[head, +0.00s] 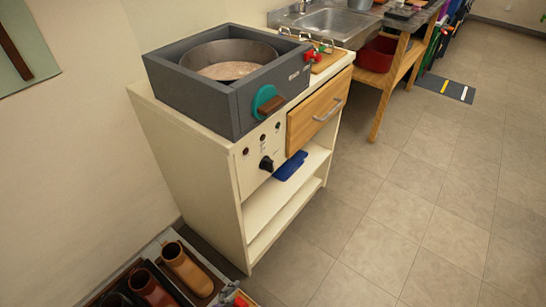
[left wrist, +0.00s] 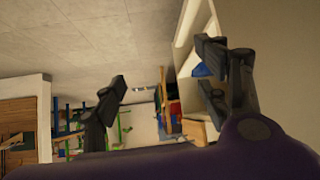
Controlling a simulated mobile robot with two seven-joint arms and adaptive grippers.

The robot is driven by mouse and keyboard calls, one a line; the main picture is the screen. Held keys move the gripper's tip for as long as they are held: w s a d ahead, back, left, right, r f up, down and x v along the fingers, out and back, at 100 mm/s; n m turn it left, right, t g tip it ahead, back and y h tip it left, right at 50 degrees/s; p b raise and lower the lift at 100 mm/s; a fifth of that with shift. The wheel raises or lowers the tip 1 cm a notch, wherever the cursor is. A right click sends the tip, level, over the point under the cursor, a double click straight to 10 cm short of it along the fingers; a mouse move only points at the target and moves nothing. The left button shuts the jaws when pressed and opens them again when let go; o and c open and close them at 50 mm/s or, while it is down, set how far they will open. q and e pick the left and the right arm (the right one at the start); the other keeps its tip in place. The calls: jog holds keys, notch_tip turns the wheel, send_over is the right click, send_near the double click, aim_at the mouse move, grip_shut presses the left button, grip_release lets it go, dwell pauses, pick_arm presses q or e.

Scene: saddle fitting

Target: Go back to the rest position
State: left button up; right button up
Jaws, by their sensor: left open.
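My left gripper (left wrist: 160,88) shows in the left wrist view with its two dark fingers spread wide and nothing between them. Neither of my grippers is visible in the head view. A cream cabinet (head: 185,160) stands against the wall in the head view, with a wooden drawer (head: 318,112) and open shelves. A grey box (head: 215,108) holding a round pan (head: 228,56) sits on its top. A teal round part with a brown block (head: 268,102) is on the box's front.
Boots (head: 187,268) stand on a low rack at the bottom left. A blue item (head: 290,166) lies on the cabinet's upper shelf. A sink bench (head: 338,22) with a red tub (head: 377,54) stands behind. The tiled floor (head: 420,200) at the right is clear.

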pick_arm(q)
jog(key=s+a+r+n+y+p, duration=0.4)
jog(key=s+a+r+p, duration=0.8)
jog(key=s+r+p, duration=0.3)
notch_tip(320, 180, up, 2)
jog(key=shift+s+a+r+n, duration=0.2)
jog(key=shift+r+n, duration=0.05)
jog(key=shift+n, duration=0.25)
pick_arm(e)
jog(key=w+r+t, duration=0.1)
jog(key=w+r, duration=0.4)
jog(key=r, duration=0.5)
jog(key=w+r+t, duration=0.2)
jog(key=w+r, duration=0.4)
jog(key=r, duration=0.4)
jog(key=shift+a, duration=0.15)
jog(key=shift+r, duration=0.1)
